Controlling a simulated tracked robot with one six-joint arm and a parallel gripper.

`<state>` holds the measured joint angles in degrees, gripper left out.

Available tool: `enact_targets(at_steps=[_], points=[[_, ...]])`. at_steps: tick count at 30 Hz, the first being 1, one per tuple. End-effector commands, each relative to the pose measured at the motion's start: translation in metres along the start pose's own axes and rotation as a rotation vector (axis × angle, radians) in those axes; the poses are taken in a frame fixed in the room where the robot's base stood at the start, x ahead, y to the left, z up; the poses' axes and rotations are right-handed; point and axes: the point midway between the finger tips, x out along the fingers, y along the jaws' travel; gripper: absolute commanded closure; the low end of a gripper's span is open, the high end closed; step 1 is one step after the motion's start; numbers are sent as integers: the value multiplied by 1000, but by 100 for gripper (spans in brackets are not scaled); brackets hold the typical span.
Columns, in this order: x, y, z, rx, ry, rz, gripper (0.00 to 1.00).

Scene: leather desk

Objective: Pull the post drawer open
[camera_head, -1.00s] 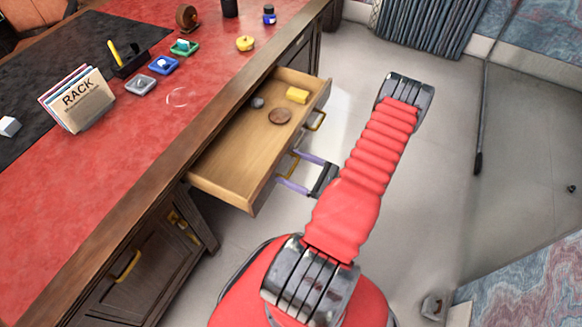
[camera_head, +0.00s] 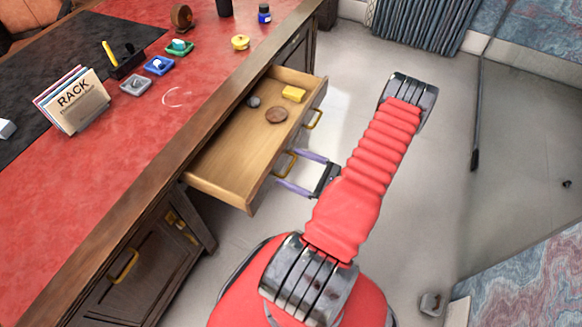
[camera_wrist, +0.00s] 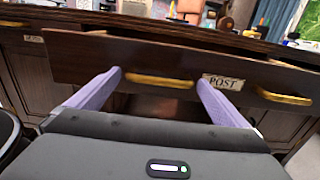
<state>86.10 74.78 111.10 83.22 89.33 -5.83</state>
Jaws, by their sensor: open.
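The post drawer (camera_head: 232,158) is pulled well out of the desk in the head view. Its dark front (camera_wrist: 225,65) fills the upper wrist view, with a white POST label (camera_wrist: 222,82) between two brass handles. My gripper (camera_head: 288,168) is open at the drawer front. In the wrist view, its two lilac fingers (camera_wrist: 160,82) stand either side of the left handle (camera_wrist: 158,81), not closed on it. The right handle (camera_head: 315,119) is free. I cannot tell whether the fingertips touch the front.
The drawer holds a yellow block (camera_head: 294,93), a brown disc (camera_head: 277,115) and a grey stone-like piece (camera_head: 254,101). The red desk top (camera_head: 130,165) carries a card rack (camera_head: 72,102) and small items.

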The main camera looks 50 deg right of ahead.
Motion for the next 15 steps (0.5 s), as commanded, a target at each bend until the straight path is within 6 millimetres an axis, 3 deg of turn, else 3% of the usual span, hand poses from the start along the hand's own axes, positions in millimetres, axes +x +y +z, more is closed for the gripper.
enact_targets(at_steps=[15], points=[[-68,0,-1,0,0,-2,1]])
